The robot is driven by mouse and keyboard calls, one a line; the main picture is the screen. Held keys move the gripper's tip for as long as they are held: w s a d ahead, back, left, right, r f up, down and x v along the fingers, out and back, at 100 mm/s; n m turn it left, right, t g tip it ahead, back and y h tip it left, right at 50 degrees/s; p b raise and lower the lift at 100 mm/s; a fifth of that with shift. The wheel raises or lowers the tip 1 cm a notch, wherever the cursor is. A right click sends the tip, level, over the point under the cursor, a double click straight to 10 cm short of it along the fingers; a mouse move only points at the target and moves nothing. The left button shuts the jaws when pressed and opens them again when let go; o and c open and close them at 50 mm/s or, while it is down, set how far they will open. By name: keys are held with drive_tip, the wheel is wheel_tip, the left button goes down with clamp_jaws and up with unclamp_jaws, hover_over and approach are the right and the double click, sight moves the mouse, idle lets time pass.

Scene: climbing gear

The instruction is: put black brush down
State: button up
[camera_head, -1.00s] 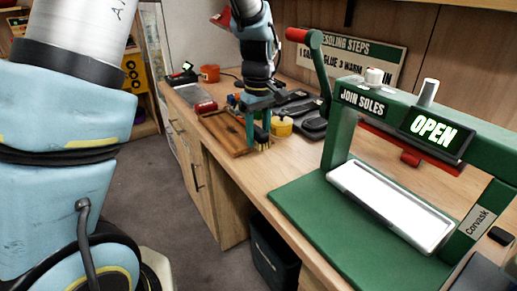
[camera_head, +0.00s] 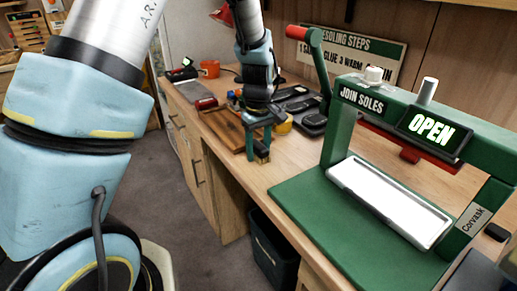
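My gripper (camera_head: 259,150) points down over the workbench (camera_head: 262,178), close to its front edge and just right of the wooden tray (camera_head: 224,129). The black brush (camera_head: 262,154) shows small and dark, with a yellowish patch, between the two light-blue fingers. The fingers appear closed on it. The brush is low over the bench top; whether it touches the wood I cannot tell. Part of it is hidden by the fingers.
A green sole press (camera_head: 345,130) with an OPEN display stands on the right. A yellow round container (camera_head: 284,126) is behind my gripper, beside black soles (camera_head: 313,120). An orange mug (camera_head: 209,69) stands farther back. Bare bench lies between tray and press.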

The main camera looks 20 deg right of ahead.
sight(258, 145)
drive_tip(key=shift+o, duration=1.4)
wheel_tip(258, 145, up, 12)
drive_tip(key=b, duration=0.1)
drive_tip(key=shift+r+b, duration=0.15)
drive_tip(key=shift+b, duration=0.2)
drive_tip(key=s+a+f+m, duration=0.1)
drive_tip(key=s+a+f, duration=0.1)
drive_tip(key=a, duration=1.3)
drive_tip(key=s+a+f+m+t, duration=0.1)
drive_tip(key=s+a+f+m, duration=0.1)
drive_tip(key=a, duration=1.3)
drive_tip(key=shift+f+t, duration=0.3)
drive_tip(key=shift+f, duration=0.25)
drive_tip(key=shift+w+a, duration=0.1)
